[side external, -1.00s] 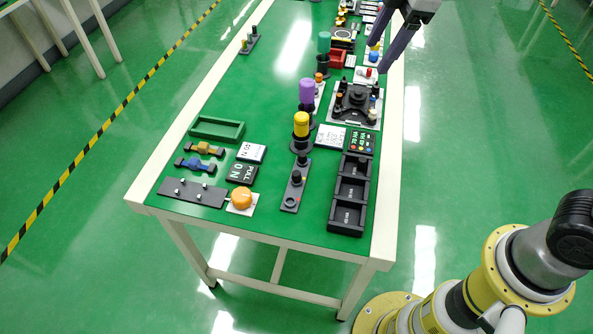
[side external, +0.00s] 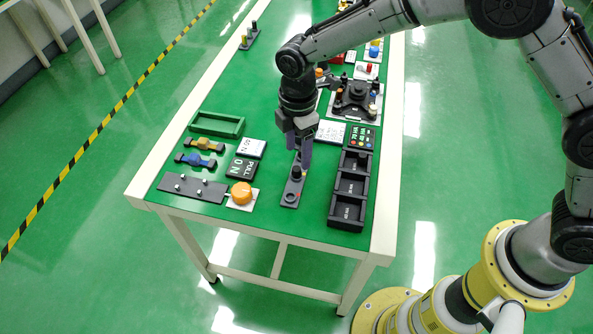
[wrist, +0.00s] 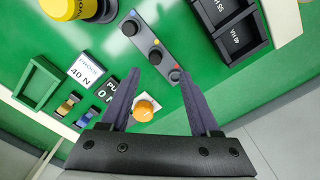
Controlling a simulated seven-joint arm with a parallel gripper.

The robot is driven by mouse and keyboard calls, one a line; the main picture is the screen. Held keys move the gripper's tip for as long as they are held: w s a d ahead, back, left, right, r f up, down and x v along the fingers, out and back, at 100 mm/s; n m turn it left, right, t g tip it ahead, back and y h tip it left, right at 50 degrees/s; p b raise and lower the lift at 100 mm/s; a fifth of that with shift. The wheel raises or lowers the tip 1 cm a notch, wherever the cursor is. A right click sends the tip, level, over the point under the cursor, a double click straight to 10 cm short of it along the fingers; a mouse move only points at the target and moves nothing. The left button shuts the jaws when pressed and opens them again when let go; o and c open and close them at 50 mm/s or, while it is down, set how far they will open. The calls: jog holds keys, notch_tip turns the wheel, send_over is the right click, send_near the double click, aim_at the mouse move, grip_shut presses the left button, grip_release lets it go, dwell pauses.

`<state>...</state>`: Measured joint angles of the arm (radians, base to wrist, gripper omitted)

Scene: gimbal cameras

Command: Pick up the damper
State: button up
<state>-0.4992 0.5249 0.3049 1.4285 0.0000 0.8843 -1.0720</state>
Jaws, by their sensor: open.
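No label I can read names the damper, so I cannot tell for sure which part it is. My gripper (side external: 301,165) is open and points down over a narrow dark strip (side external: 291,194) bearing black round parts with small coloured marks. In the wrist view my open fingers (wrist: 158,72) are on either side of the strip's lower end, where a round part (wrist: 174,76) lies between and beyond the tips. A middle part (wrist: 154,54) and an upper black knob (wrist: 130,27) stand on the same strip. Nothing is held. I cannot tell whether the fingers touch anything.
A dark compartment tray (side external: 347,211) is right of the strip. An orange knob (side external: 241,192) on a white plate, a black sign (side external: 241,169) and a green tray (side external: 216,124) are left. A yellow cylinder (wrist: 66,7) stands close by. Bare green tabletop lies between.

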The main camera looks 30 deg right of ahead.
aim_at(297, 168)
jog(key=shift+w+d+f, duration=0.1)
jog(key=shift+w+f, duration=0.1)
jog(key=shift+f, duration=1.55)
jog(key=shift+w+f, duration=0.2)
jog(key=shift+f, duration=1.55)
grip_shut()
